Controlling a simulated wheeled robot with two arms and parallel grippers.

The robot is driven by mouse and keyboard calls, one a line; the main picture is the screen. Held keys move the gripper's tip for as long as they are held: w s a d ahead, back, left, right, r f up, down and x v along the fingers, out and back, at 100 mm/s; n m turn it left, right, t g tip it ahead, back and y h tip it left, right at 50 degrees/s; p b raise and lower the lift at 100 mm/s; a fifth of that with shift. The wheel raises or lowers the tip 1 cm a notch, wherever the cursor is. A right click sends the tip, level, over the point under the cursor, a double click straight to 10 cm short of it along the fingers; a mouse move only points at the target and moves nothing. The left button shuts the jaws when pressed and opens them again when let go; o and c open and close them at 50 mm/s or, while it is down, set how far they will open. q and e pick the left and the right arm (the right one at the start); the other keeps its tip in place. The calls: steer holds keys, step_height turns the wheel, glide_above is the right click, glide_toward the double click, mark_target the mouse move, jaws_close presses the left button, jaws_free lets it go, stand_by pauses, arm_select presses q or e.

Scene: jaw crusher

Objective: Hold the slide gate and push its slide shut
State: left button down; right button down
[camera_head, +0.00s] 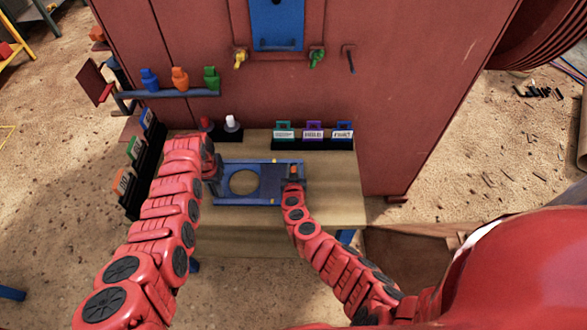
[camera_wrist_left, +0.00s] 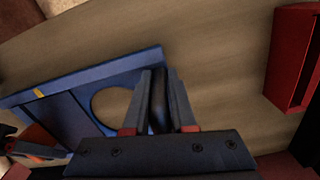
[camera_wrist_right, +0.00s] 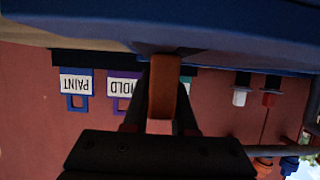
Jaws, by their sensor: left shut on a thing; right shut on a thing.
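The slide gate (camera_head: 228,200) is a blue frame lying on the wooden table, with a round hole (camera_head: 244,182) in its left part. The slide (camera_head: 268,187) is a darker blue plate in the right part; the hole is uncovered. My left gripper (camera_head: 213,172) is shut on a dark upright grip (camera_wrist_left: 158,100) at the gate's left end. My right gripper (camera_head: 293,178) is shut on the slide's orange handle (camera_wrist_right: 163,85) at the gate's right end. The left wrist view also shows the slide (camera_wrist_left: 63,118) and the hole (camera_wrist_left: 112,105).
The table (camera_head: 335,185) has bare wood right of the gate. Behind stand several labelled cards in a black holder (camera_head: 313,145), and a red and a white item (camera_head: 232,123). A rack with colored cards (camera_head: 140,175) stands left. A red machine wall (camera_head: 390,100) rises behind the table.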

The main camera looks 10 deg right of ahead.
mark_target(258, 175)
stand_by(0.9)
arm_select(q)
steer(key=shift+d, duration=0.1)
arm_select(e)
steer(key=w+a, duration=0.1)
steer(key=a, duration=0.7)
steer(key=w+a, duration=0.1)
steer(key=a, duration=0.3)
steer(key=shift+w, duration=0.3)
arm_select(q)
steer(key=shift+d, duration=0.1)
arm_select(e)
steer(key=shift+a, duration=0.2)
arm_select(q)
steer(key=shift+s, duration=0.1)
arm_select(e)
steer(key=c, duration=0.8)
jaws_free()
steer(key=shift+a, duration=0.1)
steer(key=shift+o, duration=0.4)
steer(key=shift+d, duration=0.2)
steer(key=shift+r, duration=0.1)
